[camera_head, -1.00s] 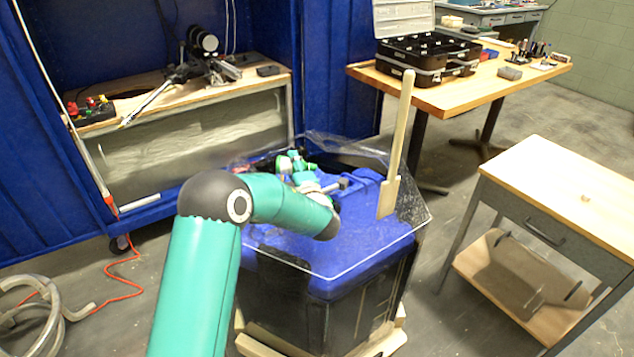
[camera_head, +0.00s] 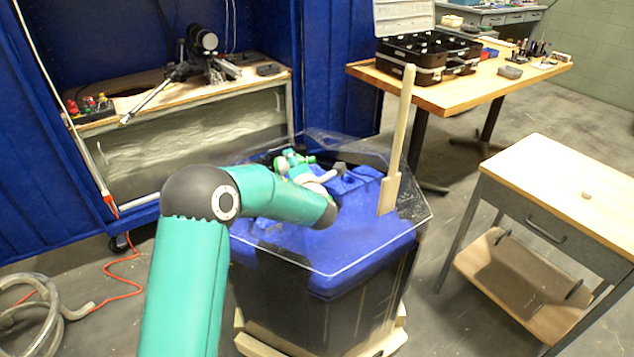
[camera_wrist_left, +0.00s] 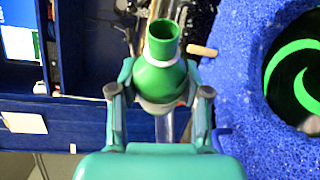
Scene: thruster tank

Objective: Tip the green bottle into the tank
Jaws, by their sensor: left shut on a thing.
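The green bottle (camera_wrist_left: 160,78) is in the grip of my left gripper (camera_wrist_left: 160,100); its open neck shows in the left wrist view. In the head view my left gripper (camera_head: 300,172) is over the back part of the tank, partly hidden by my own arm, and the bottle cannot be made out clearly there. The tank (camera_head: 335,272) has a dark body, a blue top and a clear angular rim. In the left wrist view a dark round opening with a green curved band (camera_wrist_left: 290,75) lies right of the bottle, set in blue material. My right gripper is not in view.
A pale paddle (camera_head: 397,140) stands upright at the tank's right. A wooden-topped cart (camera_head: 560,180) stands at the right, and a table (camera_head: 480,92) with an open black case is behind. A blue-curtained bench (camera_head: 190,95) is at the back left.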

